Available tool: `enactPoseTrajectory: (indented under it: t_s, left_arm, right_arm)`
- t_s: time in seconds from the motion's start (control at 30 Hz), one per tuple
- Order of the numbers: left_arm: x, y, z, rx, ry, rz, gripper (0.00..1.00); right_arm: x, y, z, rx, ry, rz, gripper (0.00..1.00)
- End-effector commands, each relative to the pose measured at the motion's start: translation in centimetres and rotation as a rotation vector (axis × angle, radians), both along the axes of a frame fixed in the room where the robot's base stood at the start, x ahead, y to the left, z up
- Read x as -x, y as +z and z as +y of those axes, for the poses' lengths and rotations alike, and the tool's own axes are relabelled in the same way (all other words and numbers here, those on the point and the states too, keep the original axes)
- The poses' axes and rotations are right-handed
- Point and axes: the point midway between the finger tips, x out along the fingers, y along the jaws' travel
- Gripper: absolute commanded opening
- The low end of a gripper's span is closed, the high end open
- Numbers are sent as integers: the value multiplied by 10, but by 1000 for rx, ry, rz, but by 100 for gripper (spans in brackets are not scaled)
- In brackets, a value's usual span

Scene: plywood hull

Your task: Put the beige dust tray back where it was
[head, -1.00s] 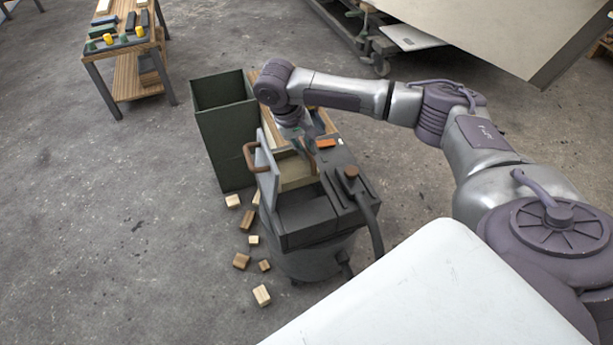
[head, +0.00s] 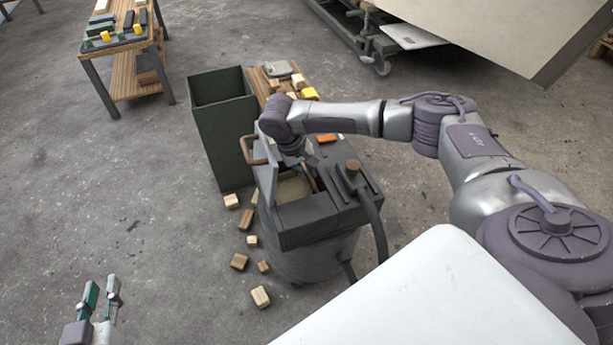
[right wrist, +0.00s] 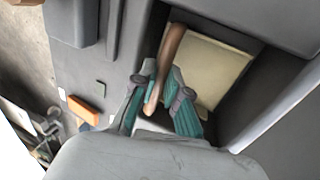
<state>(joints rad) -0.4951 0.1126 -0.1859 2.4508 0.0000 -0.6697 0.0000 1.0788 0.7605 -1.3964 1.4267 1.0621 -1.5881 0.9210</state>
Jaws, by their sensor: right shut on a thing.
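The beige dust tray (head: 293,190) sits low in the dark open bay of the grey vacuum (head: 305,218), partly hidden by my right arm and the bay wall. In the right wrist view, the tray (right wrist: 208,68) lies inside the dark bay, with its brown handle (right wrist: 172,52) between my fingers. My right gripper (right wrist: 160,88) is shut on that handle. In the head view the right fingers are mostly hidden behind the wrist. My left gripper (head: 102,288) is at the lower left, open and empty, far from the tray.
A raised grey lid with a brown handle (head: 250,150) stands at the bay's left. A tall green bin (head: 222,130) is behind it. An orange piece (head: 328,138) lies on the vacuum. Wood blocks (head: 260,297) litter the floor. A hose (head: 378,225) curves down the right.

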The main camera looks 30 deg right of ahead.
Motion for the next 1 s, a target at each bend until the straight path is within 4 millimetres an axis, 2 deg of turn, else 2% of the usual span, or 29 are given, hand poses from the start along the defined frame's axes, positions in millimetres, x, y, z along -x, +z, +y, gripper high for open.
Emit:
enactPoseTrajectory:
  t_s: [0.03, 0.2, 0.47, 0.5, 0.57, 0.93, 1.0]
  left_arm:
    - [-3, 5, -2, 11, -3, -45, 25]
    - [-8, 22, -6, 34, -10, -136, 25]
    - [-8, 24, -6, 35, -10, -141, 25]
    - [-8, 23, -6, 34, -10, -137, 25]
    - [-8, 23, -6, 34, -10, -137, 25]
    - [-8, 24, -6, 33, -9, -136, 25]
    - [-6, 18, -4, 25, -6, -100, 25]
  right_arm:
    - [0, -7, 0, 1, 0, 1, 0]
    - [0, -14, 0, 0, -1, -1, 0]
    - [0, -14, 0, 0, 0, 0, 0]
    - [0, -15, 0, 0, 0, 0, 14]
    - [0, -15, 0, 0, 0, 0, 23]
    - [0, -12, 0, 0, 0, 0, 23]
    - [0, -8, 1, 0, 0, 0, 23]
